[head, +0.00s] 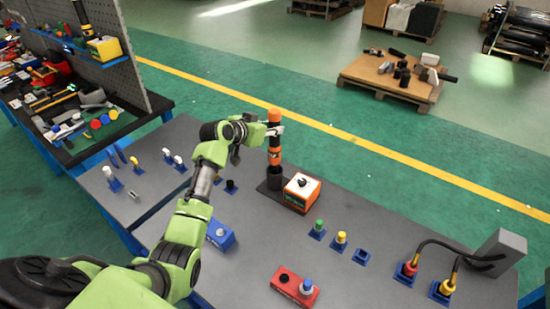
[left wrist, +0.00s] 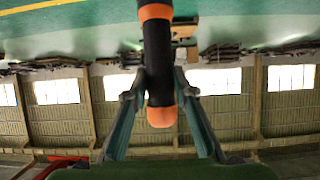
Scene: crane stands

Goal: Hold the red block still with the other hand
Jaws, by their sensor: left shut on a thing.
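The red block (head: 295,287) lies near the front edge of the grey table, with a black round socket and a blue-and-white knob on top. No gripper is at it. My left gripper (head: 274,130) is well behind it, shut on a black-and-orange cylindrical tool (head: 274,150). The tool is upright over a black cup stand (head: 273,186); I cannot tell whether its lower end is inside the cup. In the left wrist view the tool (left wrist: 158,55) sits between the two fingers. My right gripper is not in view.
An orange-and-white device (head: 302,191) stands right beside the cup stand. A blue block (head: 220,235) lies near my left arm. Small blue holders with green and yellow plugs (head: 340,238) are on the right, then a grey box (head: 500,252) with cables. A pegboard bench stands far left.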

